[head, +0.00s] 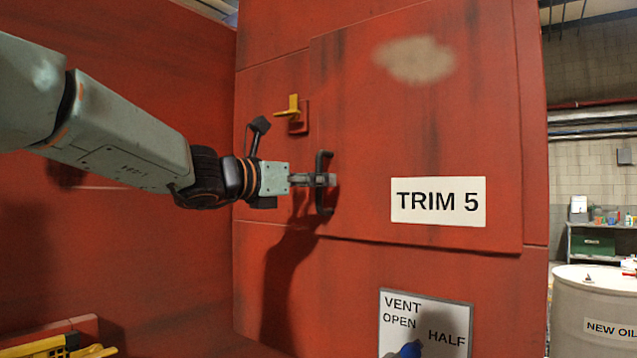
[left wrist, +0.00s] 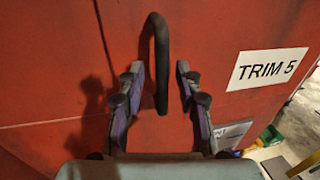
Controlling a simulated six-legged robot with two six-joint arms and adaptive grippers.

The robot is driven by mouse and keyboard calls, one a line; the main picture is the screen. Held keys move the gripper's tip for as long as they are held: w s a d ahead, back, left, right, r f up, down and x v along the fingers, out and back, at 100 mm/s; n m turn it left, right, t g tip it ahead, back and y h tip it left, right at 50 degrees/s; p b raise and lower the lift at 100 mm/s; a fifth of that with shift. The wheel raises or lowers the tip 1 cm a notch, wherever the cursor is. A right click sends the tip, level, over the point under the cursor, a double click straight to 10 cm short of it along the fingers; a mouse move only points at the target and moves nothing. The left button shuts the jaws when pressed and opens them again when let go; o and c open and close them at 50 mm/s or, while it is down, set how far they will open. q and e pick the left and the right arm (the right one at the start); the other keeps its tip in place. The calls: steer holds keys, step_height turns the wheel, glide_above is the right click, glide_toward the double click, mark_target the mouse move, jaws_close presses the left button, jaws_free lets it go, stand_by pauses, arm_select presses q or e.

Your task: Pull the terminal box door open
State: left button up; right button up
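The red terminal box door (head: 450,120) carries a "TRIM 5" label and looks shut in its red housing. Its black bar handle (head: 325,207) stands upright near the door's left edge. In the left wrist view, the handle (left wrist: 161,45) runs between the two fingers. My left gripper (head: 320,180) is at the handle's middle. Its fingers (left wrist: 159,70) are apart, one on each side of the bar, with gaps visible. A yellow latch lever (head: 293,107) sits left of the door edge, above the handle. My right gripper is not in view.
Below the door is a "VENT OPEN HALF" plate (head: 425,322) with a blue knob (head: 411,349). A white "NEW OIL" drum (head: 592,300) and a shelf (head: 600,226) stand to the right. A red wall (head: 150,260) closes off the left side.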

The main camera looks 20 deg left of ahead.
arm_select(q)
steer(key=shift+x, duration=0.85)
steer(key=shift+s+f, duration=0.1)
steer(key=shift+s, duration=0.2)
steer(key=shift+s+a, duration=0.2)
steer(key=c, duration=0.3)
steer(key=shift+w+d, duration=0.1)
jaws_close()
